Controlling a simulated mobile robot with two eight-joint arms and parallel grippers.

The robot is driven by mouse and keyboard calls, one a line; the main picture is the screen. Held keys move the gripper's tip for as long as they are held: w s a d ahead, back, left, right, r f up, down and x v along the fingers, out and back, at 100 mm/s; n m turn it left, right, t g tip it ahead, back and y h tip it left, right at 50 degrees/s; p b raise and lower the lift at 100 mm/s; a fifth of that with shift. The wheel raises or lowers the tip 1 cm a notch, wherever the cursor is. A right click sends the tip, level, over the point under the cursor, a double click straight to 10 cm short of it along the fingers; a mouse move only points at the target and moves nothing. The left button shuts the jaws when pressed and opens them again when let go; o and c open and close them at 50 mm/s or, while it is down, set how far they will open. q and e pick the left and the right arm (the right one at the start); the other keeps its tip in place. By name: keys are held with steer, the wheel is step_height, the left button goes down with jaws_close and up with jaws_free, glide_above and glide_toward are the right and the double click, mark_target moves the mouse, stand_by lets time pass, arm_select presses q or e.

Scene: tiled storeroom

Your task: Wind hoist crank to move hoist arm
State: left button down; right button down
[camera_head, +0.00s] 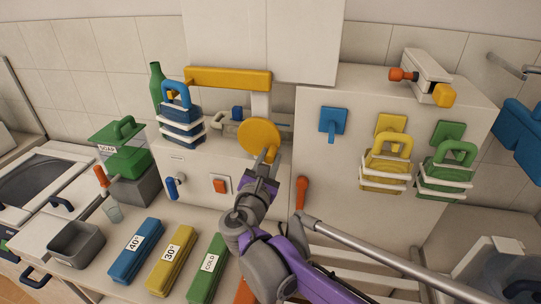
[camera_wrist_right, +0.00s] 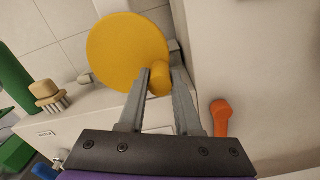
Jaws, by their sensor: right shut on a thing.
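The hoist crank is a round yellow disc (camera_head: 259,136) on the upright front of the counter unit, and it fills the upper middle of the right wrist view (camera_wrist_right: 120,45). A short yellow knob (camera_wrist_right: 160,82) sticks out from its lower right part. My right gripper (camera_head: 268,158) is at the disc's lower edge, its two grey fingers (camera_wrist_right: 160,76) shut on the knob from either side. The hoist arm appears to be the yellow horizontal bar (camera_head: 228,78) above and left of the disc. My left gripper is not in view.
A blue lantern-like stack (camera_head: 181,130) and a green bottle (camera_head: 157,88) stand left of the crank. An orange handle (camera_head: 301,192) hangs right of my right gripper. Blue (camera_head: 136,250), yellow (camera_head: 172,258) and green (camera_head: 209,268) labelled blocks lie on the counter below.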

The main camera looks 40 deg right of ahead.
steer(key=shift+a+f+m, duration=0.1)
steer(key=shift+f+m, duration=0.1)
steer(key=shift+m, duration=0.2)
steer(key=c, duration=0.6)
jaws_free()
steer(key=shift+w, duration=0.1)
steer(key=v, duration=1)
steer(key=shift+s+a, duration=0.25)
steer(key=shift+a, duration=0.05)
